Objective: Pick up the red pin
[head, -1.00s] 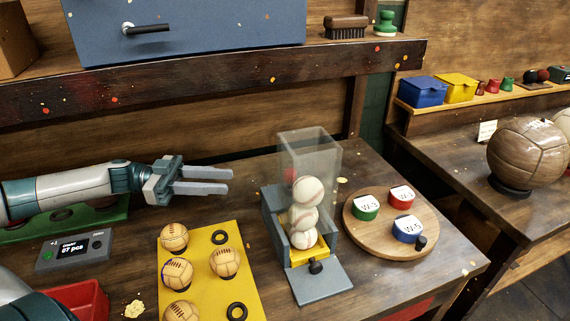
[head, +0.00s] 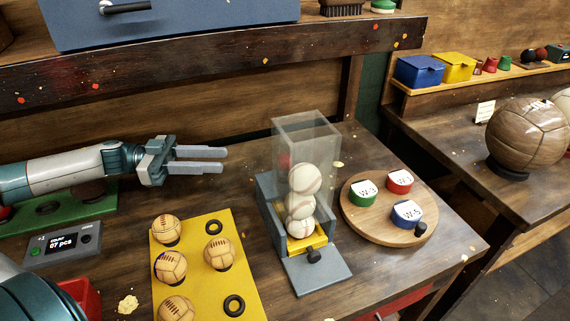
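No single thing is clearly the red pin. Small red tapered pieces (head: 490,65) stand beside a green one on the ledge at the back right; they are too small to tell if they are pins. A red shape (head: 284,161) shows blurred through the clear box, and I cannot tell what it is. My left gripper (head: 224,160) is open and empty, held over the back left of the table, to the left of the clear box and far from the ledge. My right gripper is not in view.
A clear box (head: 318,135) with stacked white balls stands mid-table. A round board (head: 372,226) holds green, red and blue tubs. A yellow board (head: 196,285) bears tan balls. A brown ball (head: 527,137) sits on the right table. A beam (head: 190,72) crosses behind.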

